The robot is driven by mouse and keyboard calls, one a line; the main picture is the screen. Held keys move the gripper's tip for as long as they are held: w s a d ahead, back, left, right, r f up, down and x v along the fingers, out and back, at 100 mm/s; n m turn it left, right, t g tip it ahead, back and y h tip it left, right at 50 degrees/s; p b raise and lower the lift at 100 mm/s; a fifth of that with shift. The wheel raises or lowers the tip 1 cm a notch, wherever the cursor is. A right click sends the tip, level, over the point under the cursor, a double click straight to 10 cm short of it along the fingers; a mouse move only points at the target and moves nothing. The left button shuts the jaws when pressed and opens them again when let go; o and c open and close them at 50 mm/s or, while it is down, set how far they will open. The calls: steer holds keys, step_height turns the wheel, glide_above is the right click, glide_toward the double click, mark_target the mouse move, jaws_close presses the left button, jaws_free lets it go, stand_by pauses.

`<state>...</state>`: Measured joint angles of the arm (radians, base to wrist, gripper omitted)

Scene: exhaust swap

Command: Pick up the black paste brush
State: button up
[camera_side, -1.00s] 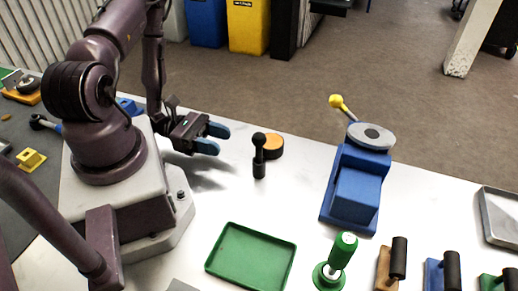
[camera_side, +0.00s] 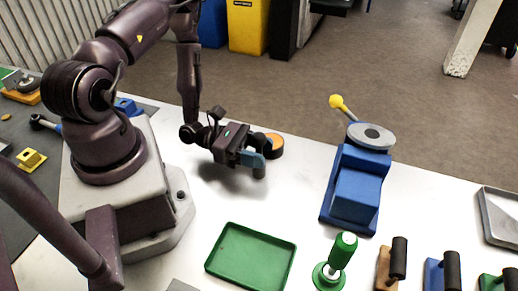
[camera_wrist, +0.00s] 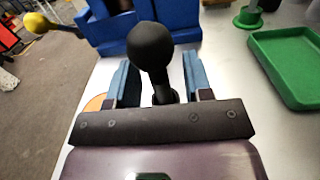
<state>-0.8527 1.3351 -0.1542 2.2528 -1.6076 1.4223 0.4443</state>
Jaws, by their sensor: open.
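The black paste brush (camera_wrist: 151,46) stands upright on the white table, its round knob on top. In the wrist view it is between the two blue fingers of my gripper (camera_wrist: 158,82), with a gap on each side. In the side view my gripper (camera_side: 254,158) is low over the table and hides most of the brush; only its lower end (camera_side: 259,173) shows below the fingers. The fingers are open and do not appear to touch the brush.
A blue fixture with a yellow-knobbed lever (camera_side: 355,190) stands to the right. A green tray (camera_side: 250,257) and a green-handled tool (camera_side: 341,252) are in front. The table between is clear.

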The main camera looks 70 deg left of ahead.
mark_target(259, 134)
jaws_close()
steer(key=shift+r, duration=5.05)
